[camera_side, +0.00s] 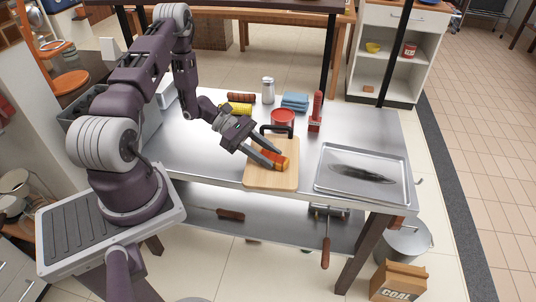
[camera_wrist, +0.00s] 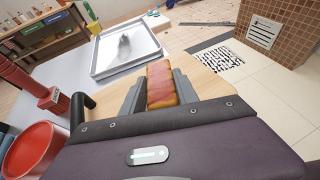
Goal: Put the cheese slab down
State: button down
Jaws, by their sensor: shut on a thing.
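The cheese slab (camera_side: 281,162) is an orange-yellow block with a reddish-brown face. My gripper (camera_side: 270,157) is shut on it, with a finger on either side. In the wrist view the slab (camera_wrist: 161,84) sits between the two grey fingers and reaches past their tips. The slab is over the wooden cutting board (camera_side: 270,181), near the middle of its right side. I cannot tell whether its underside touches the board. The board also shows behind the fingers in the wrist view (camera_wrist: 203,90).
A metal tray (camera_side: 325,187) with a dark fish (camera_side: 362,174) lies right of the board. A black handle (camera_side: 277,128), a red round container (camera_side: 283,117) and a red bottle (camera_side: 316,110) stand behind the board. Corn (camera_side: 235,109), a shaker (camera_side: 268,90) and blue cloths (camera_side: 295,101) are farther back.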

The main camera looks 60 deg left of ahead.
jog(key=shift+f, duration=0.1)
jog(key=c, duration=0.9)
grip_release()
